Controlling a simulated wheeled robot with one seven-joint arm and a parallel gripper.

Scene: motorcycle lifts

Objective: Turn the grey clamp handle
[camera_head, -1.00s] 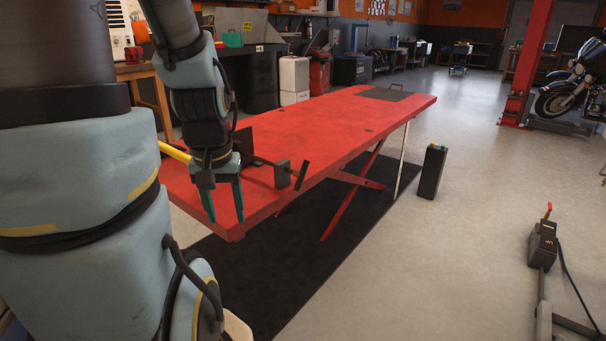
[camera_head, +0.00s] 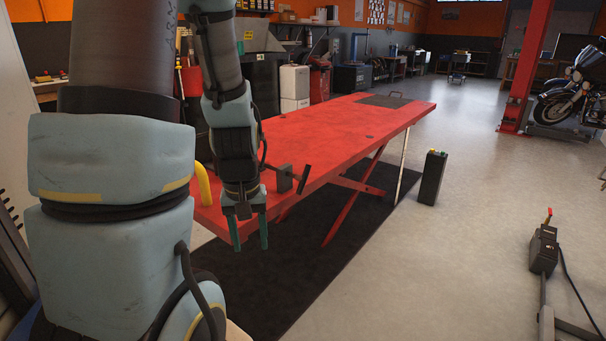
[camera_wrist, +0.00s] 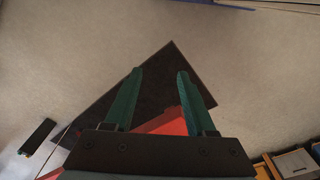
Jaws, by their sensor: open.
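The clamp handle (camera_head: 304,180) is a short dark grey bar, standing tilted at the right end of the clamp (camera_head: 284,178) on the near part of the red lift table (camera_head: 330,128). My gripper (camera_head: 250,244) points down with its two green fingers apart and empty. In the head view it appears below and left of the handle, by the table's near edge; it does not touch the handle. The clamp's left part is hidden behind my arm. The wrist view shows the open fingers (camera_wrist: 157,85), with a piece of red table (camera_wrist: 170,124) beyond; the handle does not show there.
A yellow curved bar (camera_head: 203,184) rises at the table's near end, beside my arm. A black mat (camera_head: 300,265) lies under the table. A dark box (camera_head: 432,178) stands right of the table, and a control pedestal (camera_head: 543,248) farther right. The floor between is clear.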

